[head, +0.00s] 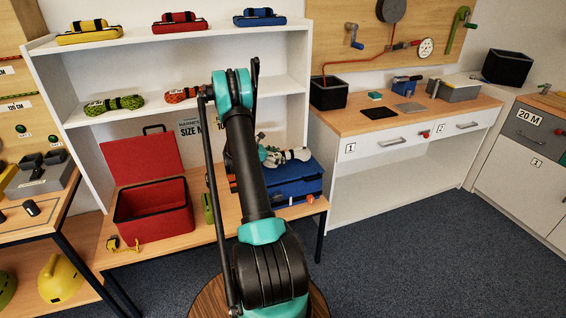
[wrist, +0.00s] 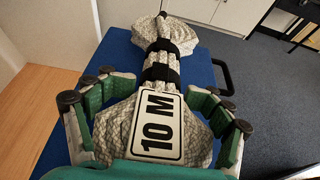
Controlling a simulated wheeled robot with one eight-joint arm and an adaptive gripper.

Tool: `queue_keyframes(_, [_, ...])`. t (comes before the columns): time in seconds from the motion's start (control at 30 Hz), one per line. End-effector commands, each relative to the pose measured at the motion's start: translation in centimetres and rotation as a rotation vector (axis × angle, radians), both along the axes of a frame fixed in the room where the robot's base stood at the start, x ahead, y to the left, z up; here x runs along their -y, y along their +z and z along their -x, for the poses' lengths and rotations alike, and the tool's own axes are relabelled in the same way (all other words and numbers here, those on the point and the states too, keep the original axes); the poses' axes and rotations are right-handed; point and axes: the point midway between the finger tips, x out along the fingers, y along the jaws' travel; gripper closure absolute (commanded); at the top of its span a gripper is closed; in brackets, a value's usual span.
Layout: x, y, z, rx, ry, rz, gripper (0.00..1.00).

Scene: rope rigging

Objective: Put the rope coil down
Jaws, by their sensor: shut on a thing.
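The rope coil (wrist: 163,75) is grey-white, bound with black straps, and carries a white "10 M" tag (wrist: 157,126). In the head view the coil (head: 295,155) shows at the right of my arm, over the blue case (head: 300,188). My gripper (wrist: 155,108) is shut on the coil, with green fingers on both sides of it. In the head view my gripper (head: 268,153) is partly hidden behind my arm. The blue lid fills the space under the coil in the wrist view (wrist: 105,58). Whether the coil touches the lid, I cannot tell.
A red open box (head: 152,212) stands left of the blue case on the wooden bench (head: 170,249). The white shelf (head: 130,50) behind holds several coloured rope coils. A workbench (head: 430,115) with drawers is at the right. The carpet in front of it is clear.

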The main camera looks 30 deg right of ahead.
Motion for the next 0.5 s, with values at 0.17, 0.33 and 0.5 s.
queue_keyframes(0.17, [0.0,-2.3,0.0,0.000,0.000,0.001,0.75])
queue_keyframes(0.33, [0.0,-2.6,0.0,0.000,0.000,0.001,0.75])
queue_keyframes(0.5, [0.0,-2.7,0.0,0.000,0.000,0.001,0.75])
